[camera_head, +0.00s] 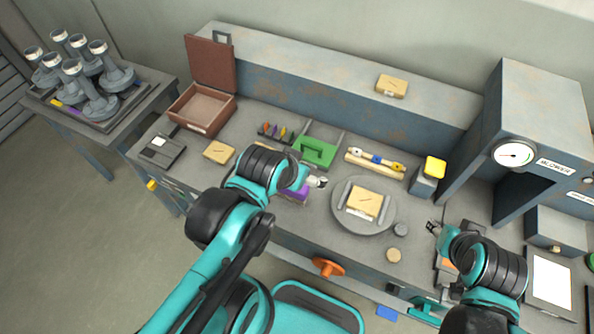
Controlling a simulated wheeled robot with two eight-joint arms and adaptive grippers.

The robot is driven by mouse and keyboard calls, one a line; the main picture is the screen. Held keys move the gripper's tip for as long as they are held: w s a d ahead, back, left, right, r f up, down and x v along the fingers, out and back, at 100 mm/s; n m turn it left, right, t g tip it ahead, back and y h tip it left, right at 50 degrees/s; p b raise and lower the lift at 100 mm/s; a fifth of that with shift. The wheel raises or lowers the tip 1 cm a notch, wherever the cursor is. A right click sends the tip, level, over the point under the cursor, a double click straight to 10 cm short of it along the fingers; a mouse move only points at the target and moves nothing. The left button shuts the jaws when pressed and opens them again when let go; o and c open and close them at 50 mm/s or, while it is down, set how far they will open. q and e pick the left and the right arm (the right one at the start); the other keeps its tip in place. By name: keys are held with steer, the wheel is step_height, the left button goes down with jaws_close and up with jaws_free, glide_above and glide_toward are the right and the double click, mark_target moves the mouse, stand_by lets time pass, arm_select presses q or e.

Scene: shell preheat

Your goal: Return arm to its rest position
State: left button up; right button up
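My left arm reaches in from the lower left over the bench. Its gripper (318,182) is above the bench between a purple block (297,194) and the round grey plate (338,208). Its fingers are small and partly hidden by the wrist, so I cannot tell whether they are open or shut. My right arm is at the lower right. Its gripper (433,227) is over the bench to the right of the round plate, with its dark fingers apart and nothing seen between them.
A tan labelled block (364,202) lies on the round plate. Behind are a green holder (316,150), a wooden rack (372,163) and an open brown box (203,110). A side table with grey shells (95,100) stands at left.

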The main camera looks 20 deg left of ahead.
arm_select(q)
steer(key=shift+s+a+n, duration=0.2)
steer(key=shift+a+n, duration=0.05)
steer(key=shift+n, duration=0.15)
steer(key=shift+f, duration=0.1)
step_height(320, 180, down, 5)
steer(key=b, duration=0.4)
steer(key=shift+r+b, duration=0.2)
steer(key=shift+b, duration=0.15)
steer(key=shift+o, duration=0.3)
